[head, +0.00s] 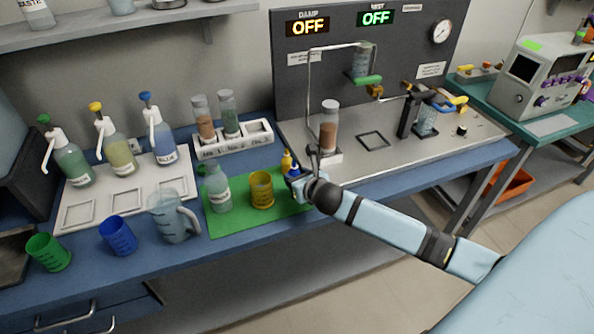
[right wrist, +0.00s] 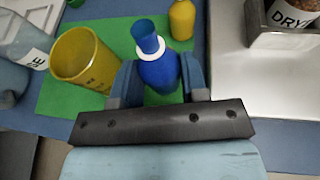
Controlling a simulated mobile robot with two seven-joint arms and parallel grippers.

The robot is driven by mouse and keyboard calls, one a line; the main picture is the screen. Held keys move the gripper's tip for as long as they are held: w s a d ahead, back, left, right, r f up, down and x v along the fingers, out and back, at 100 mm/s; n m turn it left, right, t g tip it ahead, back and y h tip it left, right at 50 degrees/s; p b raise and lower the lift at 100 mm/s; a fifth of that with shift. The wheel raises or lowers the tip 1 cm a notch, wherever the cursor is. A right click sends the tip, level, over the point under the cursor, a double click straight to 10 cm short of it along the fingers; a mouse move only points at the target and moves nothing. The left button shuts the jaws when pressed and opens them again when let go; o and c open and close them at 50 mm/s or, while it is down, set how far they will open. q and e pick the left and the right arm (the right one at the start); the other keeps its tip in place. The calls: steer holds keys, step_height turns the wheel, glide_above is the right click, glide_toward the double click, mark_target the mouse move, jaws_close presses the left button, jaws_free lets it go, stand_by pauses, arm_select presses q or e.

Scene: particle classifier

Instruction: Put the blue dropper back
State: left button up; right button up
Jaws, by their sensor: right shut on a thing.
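The blue dropper (right wrist: 158,72) is a small blue bottle with a white collar and a blue top. My right gripper (right wrist: 158,82) is shut on it, one finger on each side of its body. The dropper stands upright at the right part of the green mat (head: 222,222); whether it touches the mat is hidden. In the head view the blue dropper (head: 294,170) shows only a little behind my right gripper (head: 298,184). A yellow dropper (right wrist: 181,20) stands just behind it, also seen in the head view (head: 286,162). My left gripper is out of view.
A yellow cup (head: 262,190) and a labelled bottle (head: 217,190) stand on the mat, left of my gripper. A jar (head: 329,128) stands on the steel bench to the right. A clear jug (head: 172,217), blue cup (head: 118,236) and green cup (head: 48,252) stand further left.

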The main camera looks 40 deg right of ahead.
steer(key=shift+f+b, duration=0.3)
steer(key=shift+f, duration=1.85)
steer(key=shift+f, duration=0.15)
steer(key=o, duration=0.9)
